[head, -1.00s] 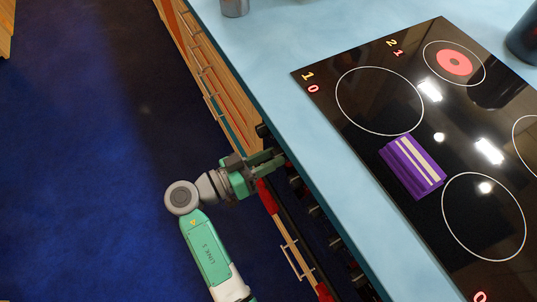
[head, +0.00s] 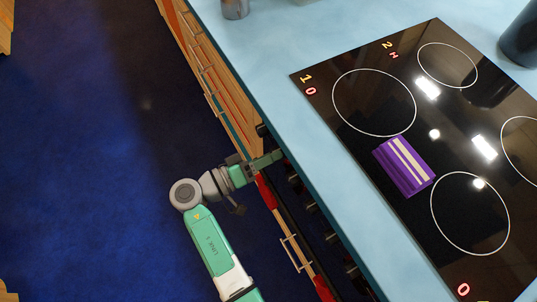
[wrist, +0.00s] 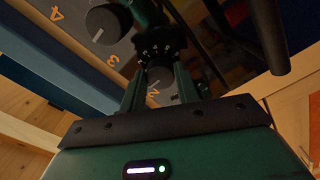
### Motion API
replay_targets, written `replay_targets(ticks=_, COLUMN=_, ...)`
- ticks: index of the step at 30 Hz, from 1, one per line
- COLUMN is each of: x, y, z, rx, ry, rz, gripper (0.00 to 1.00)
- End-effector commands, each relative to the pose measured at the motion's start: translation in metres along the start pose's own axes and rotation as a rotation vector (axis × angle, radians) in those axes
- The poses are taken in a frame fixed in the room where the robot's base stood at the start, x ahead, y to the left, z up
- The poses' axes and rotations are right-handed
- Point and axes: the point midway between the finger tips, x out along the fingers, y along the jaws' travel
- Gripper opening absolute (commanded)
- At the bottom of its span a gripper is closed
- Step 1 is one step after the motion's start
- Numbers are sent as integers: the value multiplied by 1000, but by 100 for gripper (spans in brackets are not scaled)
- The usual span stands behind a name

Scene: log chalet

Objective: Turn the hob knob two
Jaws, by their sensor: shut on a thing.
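The grey hob knob two (wrist: 160,74) is between the two fingers of my gripper (wrist: 160,90) in the wrist view, above a printed 2 on the panel. My gripper is shut on it. Small white marks show on a dark part just above the knob. In the head view my gripper (head: 279,155) reaches under the counter's front edge, which hides the knob. The black hob (head: 420,120) shows a yellow 2 with a red H beside it, and the ring by it (head: 447,65) is dark.
A neighbouring knob (wrist: 103,22) is close to the fingers in the wrist view. A dark bar (wrist: 262,35) passes at the right. A purple striped item (head: 404,166) lies on the hob. The blue floor (head: 90,150) at left is clear.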

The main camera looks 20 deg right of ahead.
Motion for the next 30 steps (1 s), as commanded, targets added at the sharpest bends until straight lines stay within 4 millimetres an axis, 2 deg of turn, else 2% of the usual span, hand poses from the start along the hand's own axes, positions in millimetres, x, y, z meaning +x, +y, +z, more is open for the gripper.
replay_targets(ticks=12, x=0, y=1, z=-1, rx=-5, ry=1, rz=2, gripper=9)
replay_targets(ticks=13, x=0, y=1, z=-1, rx=-5, ry=1, rz=2, gripper=33)
replay_targets(ticks=16, x=0, y=1, z=-1, rx=-5, ry=1, rz=2, gripper=53)
replay_targets(ticks=25, x=-3, y=0, z=0, rx=-5, ry=1, rz=0, gripper=53)
replay_targets(ticks=30, x=-33, y=-1, z=-1, rx=-5, ry=4, rz=-1, gripper=53)
